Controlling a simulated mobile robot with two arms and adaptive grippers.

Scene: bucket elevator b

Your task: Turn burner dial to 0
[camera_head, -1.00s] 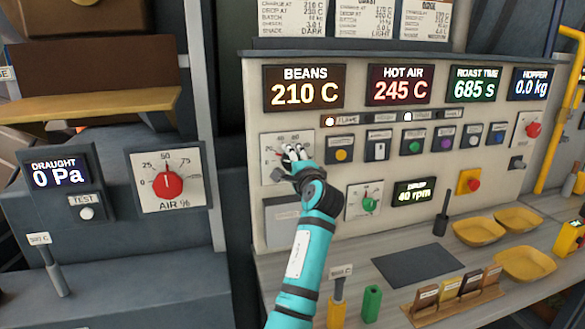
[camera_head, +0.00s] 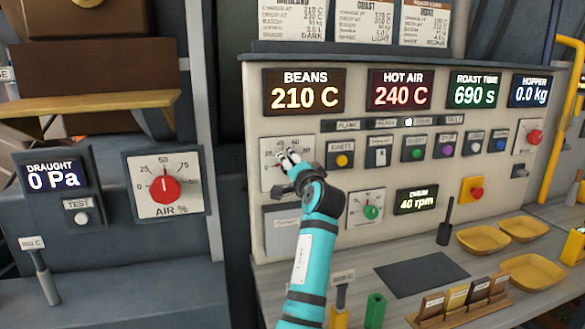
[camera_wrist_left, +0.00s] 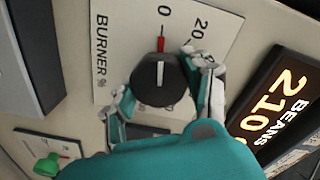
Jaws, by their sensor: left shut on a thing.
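The burner dial's white plate (camera_head: 270,178) is on the console, with its knob mostly hidden behind my left gripper (camera_head: 289,160) in the head view. The left wrist view shows the black burner knob (camera_wrist_left: 152,92) with a white line, and its red pointer directed at the 0 mark. The plate (camera_wrist_left: 122,40) reads BURNER %, with 0 and 20 visible. My left gripper (camera_wrist_left: 162,82) is shut on the knob, one finger on each side. My right gripper is not in view.
The hot air display (camera_head: 402,90) reads 240 C. A lamp strip (camera_head: 390,123) and several buttons lie right of the dial. The drum dial (camera_head: 366,207) is below right, the air dial (camera_head: 165,186) left. Yellow trays (camera_head: 482,239) stand on the counter.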

